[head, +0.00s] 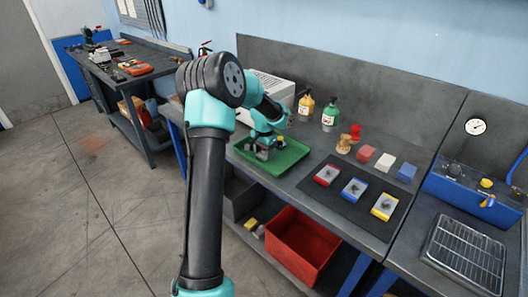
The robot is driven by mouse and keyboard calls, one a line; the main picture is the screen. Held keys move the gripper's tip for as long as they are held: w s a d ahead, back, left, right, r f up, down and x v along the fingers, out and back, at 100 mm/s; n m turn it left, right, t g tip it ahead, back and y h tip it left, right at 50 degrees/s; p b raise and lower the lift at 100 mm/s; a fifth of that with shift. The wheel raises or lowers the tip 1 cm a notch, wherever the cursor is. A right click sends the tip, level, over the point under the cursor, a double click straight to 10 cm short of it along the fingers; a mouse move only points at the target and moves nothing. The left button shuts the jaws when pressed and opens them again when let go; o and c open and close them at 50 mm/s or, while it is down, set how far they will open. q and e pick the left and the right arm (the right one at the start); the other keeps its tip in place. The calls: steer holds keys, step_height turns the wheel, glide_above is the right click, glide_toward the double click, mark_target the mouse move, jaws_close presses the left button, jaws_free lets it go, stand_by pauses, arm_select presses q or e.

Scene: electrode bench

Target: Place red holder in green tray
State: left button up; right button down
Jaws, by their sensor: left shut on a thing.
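The green tray (292,158) lies on the dark bench top. My left gripper (264,151) is over the left part of the tray, low and close to its floor. It is shut on a small greyish thing that the fingers mostly hide, so I cannot tell its colour or whether it touches the tray. A small yellow spot shows beside the gripper. A red-framed holder with a pale middle (327,175) lies on the black mat, right of the tray. My right gripper is out of view.
The black mat (345,212) also bears a blue holder (353,190) and a yellow holder (384,206). Two bottles (329,115) stand behind the tray. A red bin (303,247) is below the bench.

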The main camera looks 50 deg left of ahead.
arm_select(q)
steer(key=shift+f, duration=0.1)
steer(key=o, duration=1.2)
step_height(320, 180, up, 12)
stand_by(0.5)
